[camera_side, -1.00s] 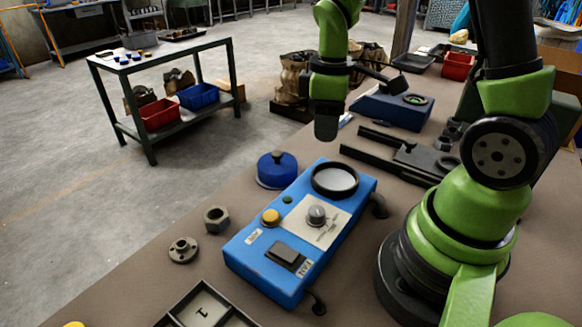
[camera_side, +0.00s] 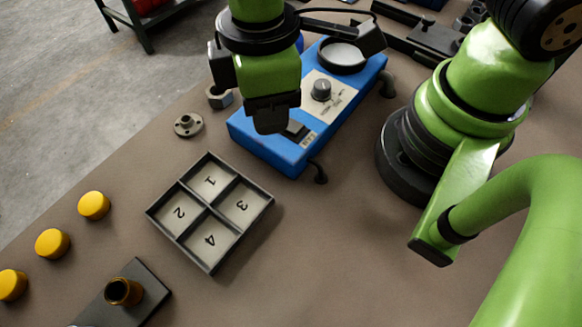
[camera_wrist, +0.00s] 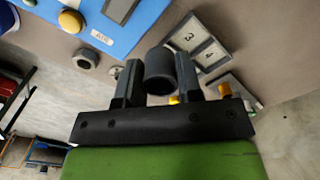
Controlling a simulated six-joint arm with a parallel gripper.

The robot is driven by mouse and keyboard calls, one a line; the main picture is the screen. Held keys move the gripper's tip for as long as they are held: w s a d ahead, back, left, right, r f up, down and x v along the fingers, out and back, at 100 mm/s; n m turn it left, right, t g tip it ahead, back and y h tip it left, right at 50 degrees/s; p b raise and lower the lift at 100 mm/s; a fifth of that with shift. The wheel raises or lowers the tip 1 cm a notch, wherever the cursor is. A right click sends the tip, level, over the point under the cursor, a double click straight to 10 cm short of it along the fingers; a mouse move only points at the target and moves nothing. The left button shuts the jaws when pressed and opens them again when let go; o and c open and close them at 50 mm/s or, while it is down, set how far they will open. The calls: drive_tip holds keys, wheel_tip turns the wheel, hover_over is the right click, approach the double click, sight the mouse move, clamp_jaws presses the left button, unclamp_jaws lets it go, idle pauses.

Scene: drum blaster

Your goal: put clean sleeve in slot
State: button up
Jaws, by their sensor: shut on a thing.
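My gripper (camera_wrist: 158,78) is shut on a dark grey hollow sleeve (camera_wrist: 159,70), which sits between the two fingers in the wrist view. In the side view my gripper (camera_side: 272,115) hangs over the near end of the blue machine, up and right of the slot tray. The sleeve cannot be told from the dark fingers there. The slot tray (camera_side: 209,268) is dark-rimmed with slots marked 1, 2, 3 and 4, all empty. Part of the tray, with slots 3 and 4, shows beyond the sleeve in the wrist view (camera_wrist: 213,53).
The blue machine (camera_side: 264,150) has a round dish (camera_side: 342,56) on top. A hex nut (camera_side: 219,98) and a flanged piece (camera_side: 188,125) lie left of it. Yellow caps (camera_side: 94,205) stand left of the tray. A dark block (camera_side: 148,286) carries a brownish ring-topped piece (camera_side: 122,292).

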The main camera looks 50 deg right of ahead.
drive_tip(key=s+a+f+n, duration=0.2)
drive_tip(key=s+a+n, duration=0.3)
drive_tip(key=s, duration=0.4)
hover_over(300, 228)
drive_tip(key=shift+n, duration=0.3)
wheel_tip(300, 228, down, 6)
drive_tip(key=shift+r, duration=0.15)
drive_tip(key=shift+f, duration=2.3)
drive_tip(key=shift+f, duration=0.15)
drive_tip(key=o, duration=1)
drive_tip(key=shift+c, duration=0.2)
wheel_tip(300, 228, up, 12)
drive_tip(key=shift+r, duration=0.25)
